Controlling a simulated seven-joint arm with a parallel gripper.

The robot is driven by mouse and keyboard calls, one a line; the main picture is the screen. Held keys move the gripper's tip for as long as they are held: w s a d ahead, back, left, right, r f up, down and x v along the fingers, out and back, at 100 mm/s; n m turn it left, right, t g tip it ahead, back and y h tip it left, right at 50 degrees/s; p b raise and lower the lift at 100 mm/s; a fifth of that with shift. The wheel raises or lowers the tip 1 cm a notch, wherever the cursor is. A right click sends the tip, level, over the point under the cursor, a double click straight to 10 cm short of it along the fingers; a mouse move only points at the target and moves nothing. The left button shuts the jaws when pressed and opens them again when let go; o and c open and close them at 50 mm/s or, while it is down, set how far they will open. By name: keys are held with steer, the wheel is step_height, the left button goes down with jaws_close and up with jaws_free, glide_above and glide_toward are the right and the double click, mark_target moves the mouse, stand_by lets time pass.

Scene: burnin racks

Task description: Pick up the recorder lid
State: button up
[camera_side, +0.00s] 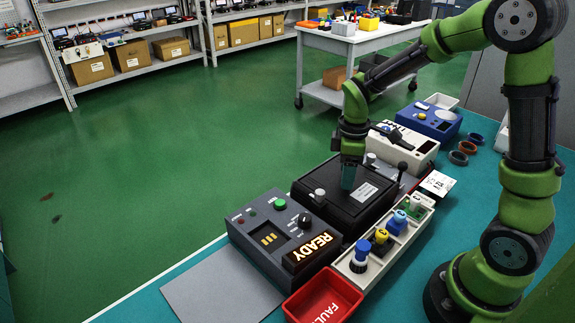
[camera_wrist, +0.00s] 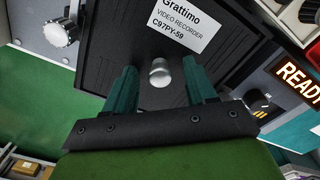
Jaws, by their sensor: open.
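The recorder lid (camera_side: 372,207) is a dark flat cover on the black video recorder in the middle of the bench. In the wrist view the lid (camera_wrist: 118,40) carries a white label (camera_wrist: 178,22) reading "Grattimo VIDEO RECORDER C97PY-59" and a round silver knob (camera_wrist: 160,73). My gripper (camera_side: 349,184) is low over the lid, pointing down. In the wrist view my gripper (camera_wrist: 159,70) is open, with one teal finger on each side of the knob. I see gaps between knob and fingers.
A grey tester with a lit READY sign (camera_side: 311,250) stands at the recorder's left. A white tray (camera_side: 352,276) with several coloured-topped parts runs along its front right, and a red FAULT bin (camera_side: 325,298) is nearest the camera. White and blue devices (camera_side: 430,119) stand behind.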

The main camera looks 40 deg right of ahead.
jaws_close()
steer(key=shift+r, duration=0.15)
